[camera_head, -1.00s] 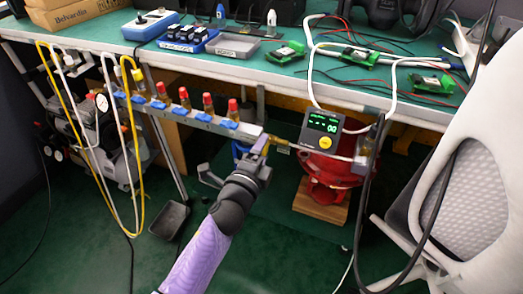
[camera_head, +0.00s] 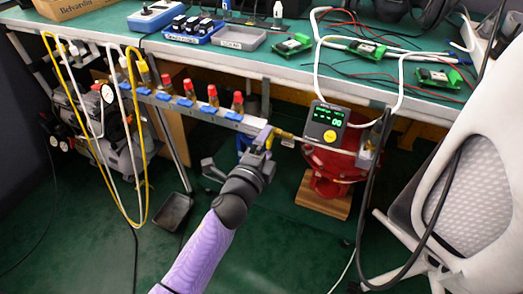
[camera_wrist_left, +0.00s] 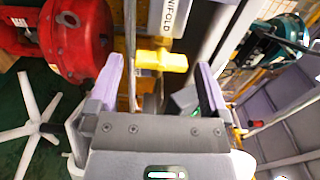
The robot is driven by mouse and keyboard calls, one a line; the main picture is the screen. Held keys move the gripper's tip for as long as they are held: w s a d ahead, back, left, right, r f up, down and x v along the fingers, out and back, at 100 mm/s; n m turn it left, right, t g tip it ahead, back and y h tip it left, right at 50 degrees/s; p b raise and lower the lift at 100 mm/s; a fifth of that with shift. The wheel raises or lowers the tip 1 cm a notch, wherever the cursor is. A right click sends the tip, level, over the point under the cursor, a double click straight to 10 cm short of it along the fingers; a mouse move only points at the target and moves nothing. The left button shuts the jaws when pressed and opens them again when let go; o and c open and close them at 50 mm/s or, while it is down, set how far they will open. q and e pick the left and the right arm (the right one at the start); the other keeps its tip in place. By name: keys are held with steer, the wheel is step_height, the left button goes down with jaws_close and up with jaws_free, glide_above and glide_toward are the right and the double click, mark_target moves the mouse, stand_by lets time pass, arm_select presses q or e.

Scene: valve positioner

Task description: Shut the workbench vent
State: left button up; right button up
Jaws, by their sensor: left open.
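The manifold (camera_head: 195,108) is a grey bar with several red-capped brass valves, mounted under the bench front. A yellow vent handle (camera_wrist_left: 160,61) shows in the left wrist view, beside a label ending "NIFOLD". It lies crosswise between the purple fingers of my left gripper (camera_wrist_left: 160,68), with a visible gap on both sides. That gripper is open. In the head view my left gripper (camera_head: 263,138) is at the right end of the manifold and largely hides the handle. My right gripper is not in view.
The positioner display (camera_head: 325,125) and a red valve body (camera_head: 330,178) are right of the gripper. A white chair (camera_head: 465,160) and black cable stand further right. Yellow and white hoses (camera_head: 145,170) hang at left. The workbench edge (camera_head: 240,68) is above; green floor is open below.

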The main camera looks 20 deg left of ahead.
arm_select(q)
steer(key=s+p, duration=0.2)
steer(key=s, duration=0.7)
steer(key=shift+s+a, duration=0.2)
steer(key=shift+s, duration=0.05)
steer(key=shift+s, duration=0.1)
